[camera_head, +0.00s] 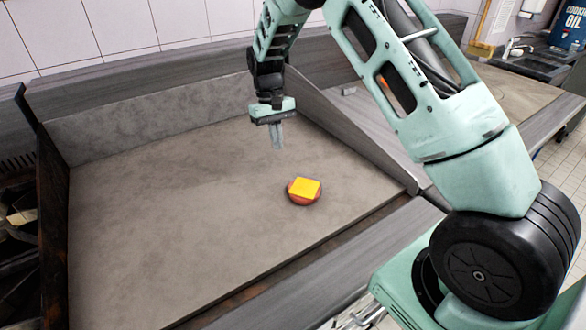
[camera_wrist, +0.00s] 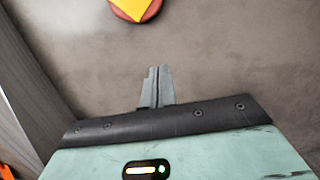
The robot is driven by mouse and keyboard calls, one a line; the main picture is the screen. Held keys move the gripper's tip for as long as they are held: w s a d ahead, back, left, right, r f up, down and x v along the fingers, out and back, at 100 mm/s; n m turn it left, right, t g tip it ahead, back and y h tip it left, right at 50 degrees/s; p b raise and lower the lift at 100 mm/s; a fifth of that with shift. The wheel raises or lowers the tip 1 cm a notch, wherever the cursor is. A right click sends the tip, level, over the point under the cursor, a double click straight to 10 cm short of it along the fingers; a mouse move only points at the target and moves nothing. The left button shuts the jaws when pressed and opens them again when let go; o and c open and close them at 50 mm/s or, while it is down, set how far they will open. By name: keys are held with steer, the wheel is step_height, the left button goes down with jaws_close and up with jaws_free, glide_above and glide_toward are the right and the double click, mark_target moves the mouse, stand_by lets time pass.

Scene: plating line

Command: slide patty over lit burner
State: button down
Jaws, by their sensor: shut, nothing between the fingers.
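The patty (camera_head: 303,199) is reddish-brown and round, with a yellow square slice of cheese (camera_head: 305,187) on top. It lies on the grey griddle plate (camera_head: 170,220), right of the middle and toward the front. In the wrist view the patty (camera_wrist: 151,13) shows at the top edge, partly cut off, with the cheese (camera_wrist: 130,6) on it. My gripper (camera_head: 277,143) is shut and empty, pointing down above the plate, behind and left of the patty and apart from it. Its closed fingers (camera_wrist: 158,75) also show in the wrist view. No lit burner or flame can be made out.
A raised wall bounds the griddle at the back, and a grey side wall (camera_head: 345,124) stands on the right. A dark front edge (camera_head: 290,262) runs below the patty. The plate's left and middle are clear. A blue oil container (camera_head: 570,27) stands far right.

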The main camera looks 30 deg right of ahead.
mark_target(291, 183)
steer(key=p+x, duration=0.2)
steer(key=x, duration=0.5)
steer(key=shift+s, duration=0.1)
steer(key=s+p, duration=0.1)
steer(key=s, duration=0.2)
steer(key=shift+a, duration=0.2)
steer(key=shift+s+f+p, duration=0.25)
steer(key=shift+s+p, duration=0.05)
steer(key=shift+s, duration=0.2)
steer(key=shift+s, duration=0.15)
steer(key=shift+s+a, duration=0.2)
steer(key=shift+s, duration=1)
steer(key=shift+w, duration=0.1)
steer(key=shift+w, duration=0.1)
